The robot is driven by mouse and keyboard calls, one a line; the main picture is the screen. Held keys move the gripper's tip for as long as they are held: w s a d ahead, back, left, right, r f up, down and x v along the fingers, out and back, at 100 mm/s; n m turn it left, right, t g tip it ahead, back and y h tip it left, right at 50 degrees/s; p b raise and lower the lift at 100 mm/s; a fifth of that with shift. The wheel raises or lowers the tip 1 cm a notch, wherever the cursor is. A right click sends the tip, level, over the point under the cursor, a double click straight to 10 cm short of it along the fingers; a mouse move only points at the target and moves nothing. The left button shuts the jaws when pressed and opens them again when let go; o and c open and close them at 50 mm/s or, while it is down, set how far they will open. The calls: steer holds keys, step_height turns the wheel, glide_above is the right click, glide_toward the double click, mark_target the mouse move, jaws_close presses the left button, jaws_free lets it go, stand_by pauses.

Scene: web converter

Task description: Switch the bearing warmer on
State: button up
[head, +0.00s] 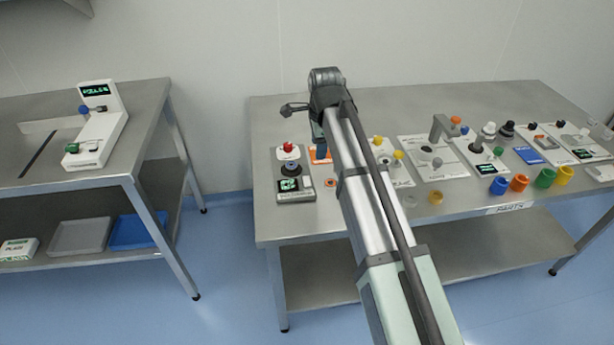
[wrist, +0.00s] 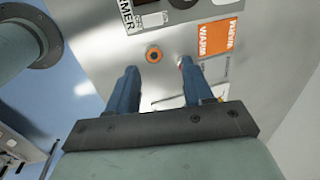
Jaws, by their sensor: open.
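A grey device with a dark display (head: 289,184), a black knob and a red-topped part stands at the left end of the right-hand table; its label is too small to read. In the wrist view, a white label ending in "RMER" (wrist: 126,14) shows at the top edge, and an orange "WARM" card (wrist: 218,42) lies to the right. An orange ring with a dark centre (wrist: 154,53) lies between them. My gripper (wrist: 157,78) is open and empty, its blue fingers pointing down over the tabletop. The right fingertip overlaps a small shiny part (wrist: 183,62); contact cannot be told.
Farther right stand several panels, coloured cups such as a blue one (head: 498,186), and knobs on the table (head: 350,105). My arm hides part of the tabletop. A separate left table (head: 25,175) holds a white device (head: 100,135).

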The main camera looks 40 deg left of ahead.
steer(key=s+a, duration=0.2)
glide_toward(307, 181)
steer(key=f, duration=0.5)
steer(key=w+a+f, duration=0.1)
steer(key=f, duration=0.1)
steer(key=shift+a+f, duration=0.1)
steer(key=shift+f, duration=0.1)
